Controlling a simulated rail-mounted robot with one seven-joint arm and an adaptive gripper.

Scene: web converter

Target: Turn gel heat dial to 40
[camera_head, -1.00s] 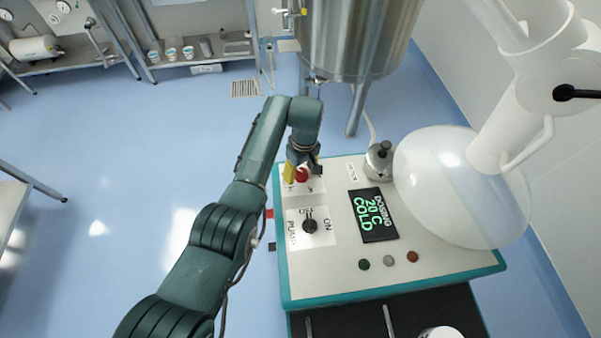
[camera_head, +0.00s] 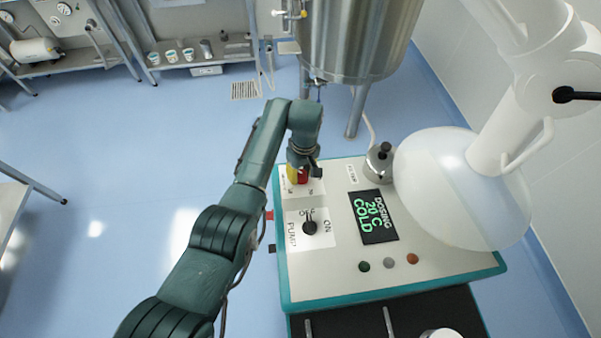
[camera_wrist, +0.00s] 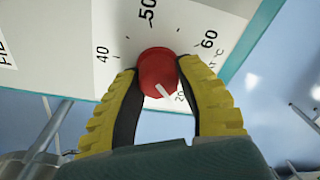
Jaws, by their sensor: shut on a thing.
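The red gel heat dial (camera_wrist: 157,72) sits on a white scale plate on the machine's panel; it also shows in the head view (camera_head: 303,175). In the wrist view its white mark points to the lower right, towards the printed 20. The 40 (camera_wrist: 102,54) is to the dial's left, with 50 above and 60 to the upper right. My gripper (camera_wrist: 158,68) is shut on the dial, with a yellow finger on each side. The display (camera_head: 373,215) reads "DOSING 20 C COLD".
A black pump switch (camera_head: 310,227) stands on the panel just in front of the dial. A steel tank (camera_head: 357,40) stands behind the panel. A metal fitting (camera_head: 380,160) and a big white rounded vessel (camera_head: 455,190) are to the right.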

